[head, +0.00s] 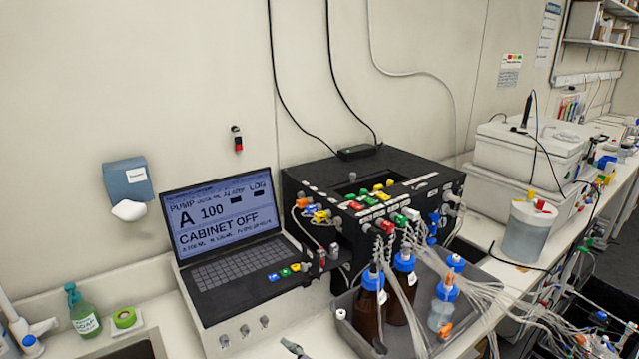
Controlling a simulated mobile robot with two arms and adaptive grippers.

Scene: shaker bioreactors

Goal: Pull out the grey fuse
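A black cabinet (310,178) stands in the middle of the bench, with several small coloured blocks on its top. Red (355,205), yellow (383,196) and green (400,220) blocks sit in rows there. A small pale grey block (352,177) stands apart from them near the cabinet's back left; it may be the grey fuse, but it is too small to be sure. Another pale block (411,214) sits at the right end of the front row.
A laptop-like console (225,240) reading "CABINET OFF" stands left of the cabinet. A grey tray (350,325) with brown bottles (368,305) and many clear tubes lies in front.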

